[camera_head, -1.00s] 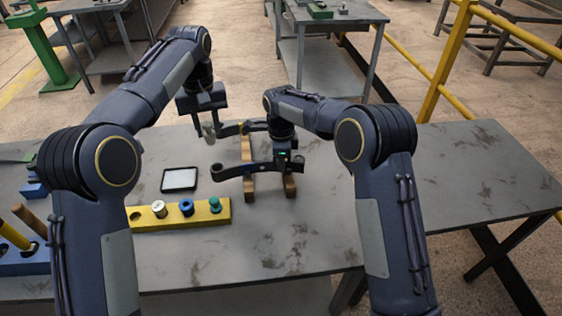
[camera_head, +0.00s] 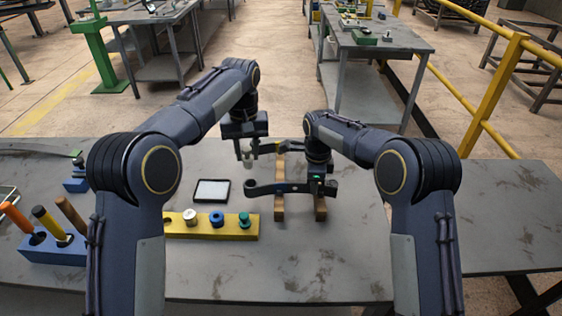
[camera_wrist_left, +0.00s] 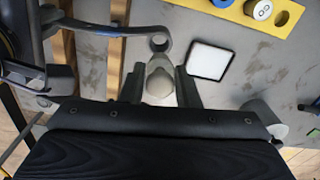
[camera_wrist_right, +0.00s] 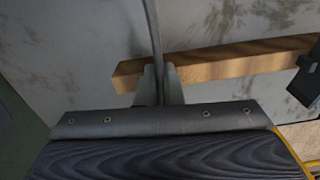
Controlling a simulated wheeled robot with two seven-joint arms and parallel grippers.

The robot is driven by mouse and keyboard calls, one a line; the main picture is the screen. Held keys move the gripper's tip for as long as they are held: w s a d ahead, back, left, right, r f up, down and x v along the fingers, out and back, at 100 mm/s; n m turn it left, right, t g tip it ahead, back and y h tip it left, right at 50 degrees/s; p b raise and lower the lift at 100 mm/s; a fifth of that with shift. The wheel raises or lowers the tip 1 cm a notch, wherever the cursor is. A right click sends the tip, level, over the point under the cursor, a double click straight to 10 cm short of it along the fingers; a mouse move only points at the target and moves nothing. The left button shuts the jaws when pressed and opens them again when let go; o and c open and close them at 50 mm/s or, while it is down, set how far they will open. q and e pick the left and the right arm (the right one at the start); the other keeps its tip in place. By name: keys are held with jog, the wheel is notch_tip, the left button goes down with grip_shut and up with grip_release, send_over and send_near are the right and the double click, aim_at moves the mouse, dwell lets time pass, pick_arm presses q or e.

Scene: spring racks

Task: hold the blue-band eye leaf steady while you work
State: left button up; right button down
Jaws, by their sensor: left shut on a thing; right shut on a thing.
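The eye leaf (camera_head: 266,188), dark with a round eye at its left end and a blue mark near it, lies across two wooden blocks (camera_head: 320,208). My right gripper (camera_head: 317,187) is shut on it near its right part; the right wrist view shows the leaf (camera_wrist_right: 154,35) edge-on between the fingers. My left gripper (camera_head: 248,157) is shut on a small pale grey piece (camera_wrist_left: 160,85), held behind the eye in the head view. The eye (camera_wrist_left: 160,42) shows just beyond this piece in the left wrist view. I cannot tell whether they touch.
A yellow block (camera_head: 178,232) holds white, blue and green bushings. A dark-framed white pad (camera_head: 212,190) lies behind it. Another dark leaf (camera_head: 290,146) lies behind the eye leaf. A blue holder (camera_head: 50,253) with handled tools stands left. The bench's right side is clear.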

aim_at(249, 168)
pick_arm(q)
jog(key=shift+f, duration=0.15)
jog(key=shift+f, duration=2.55)
jog(key=shift+s+f, duration=0.1)
jog(key=shift+f, duration=1.45)
dwell(0.3)
jog(key=o, duration=0.9)
jog(key=shift+r, duration=0.1)
jog(key=shift+o, duration=0.5)
jog(key=o, duration=0.3)
jog(key=shift+r, duration=3.55)
